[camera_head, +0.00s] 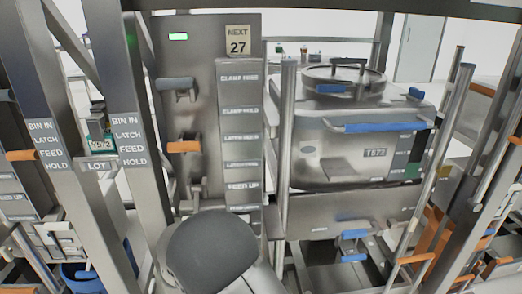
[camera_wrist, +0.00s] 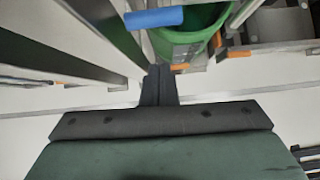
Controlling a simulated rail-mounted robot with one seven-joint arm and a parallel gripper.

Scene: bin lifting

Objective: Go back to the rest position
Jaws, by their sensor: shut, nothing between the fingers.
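My gripper (camera_wrist: 158,84) shows in the wrist view, with its two dark fingers together and nothing between them. It points toward a green bin (camera_wrist: 185,45) and a blue handle (camera_wrist: 154,19), apart from both as far as I can tell. In the head view a rounded dark part of my arm rises at the bottom centre, and my gripper is not visible there.
A grey panel (camera_head: 205,55) carries a "NEXT 27" sign, a green light and an orange-handled lever (camera_head: 185,147). Labelled steel posts (camera_head: 128,140) stand at the left. Rails with orange handles (camera_head: 415,258) stand at the right. Pale floor (camera_wrist: 60,125) shows in the wrist view.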

